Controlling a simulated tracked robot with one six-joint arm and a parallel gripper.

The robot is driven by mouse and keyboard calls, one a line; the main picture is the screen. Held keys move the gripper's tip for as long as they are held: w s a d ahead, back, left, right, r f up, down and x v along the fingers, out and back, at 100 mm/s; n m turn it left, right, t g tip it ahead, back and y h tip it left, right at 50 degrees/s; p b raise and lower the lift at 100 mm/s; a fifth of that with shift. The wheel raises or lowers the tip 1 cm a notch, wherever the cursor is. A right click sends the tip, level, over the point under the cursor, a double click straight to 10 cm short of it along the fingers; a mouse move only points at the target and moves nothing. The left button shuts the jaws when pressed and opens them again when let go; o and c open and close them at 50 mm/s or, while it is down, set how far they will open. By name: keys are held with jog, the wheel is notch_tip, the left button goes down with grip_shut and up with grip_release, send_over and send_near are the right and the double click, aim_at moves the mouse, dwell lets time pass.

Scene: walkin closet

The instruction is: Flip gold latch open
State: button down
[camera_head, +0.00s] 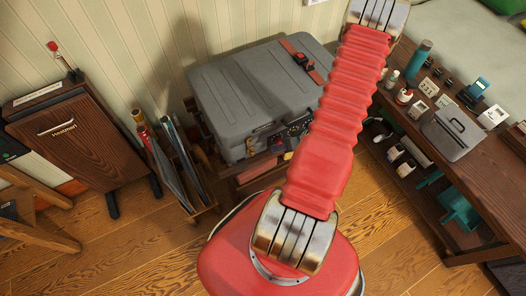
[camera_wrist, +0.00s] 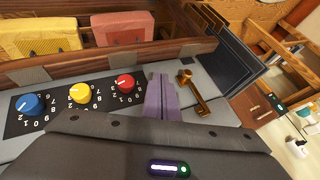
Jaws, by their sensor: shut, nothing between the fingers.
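The gold latch (camera_wrist: 194,93) is a small bar with a knob at its upper end, on the grey face of the case (camera_wrist: 225,112) in the wrist view. My gripper (camera_wrist: 160,80) is shut and empty, its purple-grey fingers just left of the latch. A narrow gap shows between them; I cannot tell their difference in depth. The grey case (camera_head: 250,85) stands against the wall in the head view. My red arm hides part of its right side, and my gripper does not show there.
A blue dial (camera_wrist: 29,104), a yellow dial (camera_wrist: 83,92) and a red dial (camera_wrist: 125,85) are left of my fingers. Yellow (camera_wrist: 40,37) and pink (camera_wrist: 122,28) blocks lie beyond. A cluttered wooden bench (camera_head: 470,170) stands at right in the head view; wooden floor is open in front.

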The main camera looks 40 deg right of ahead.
aim_at(251, 147)
jog(key=w+a+f, duration=0.2)
jog(key=w+a, duration=0.2)
jog(key=shift+a+f, duration=0.2)
jog(key=shift+a, duration=0.05)
jog(key=shift+w+a, duration=0.1)
jog(key=shift+w, duration=0.05)
dwell(0.4)
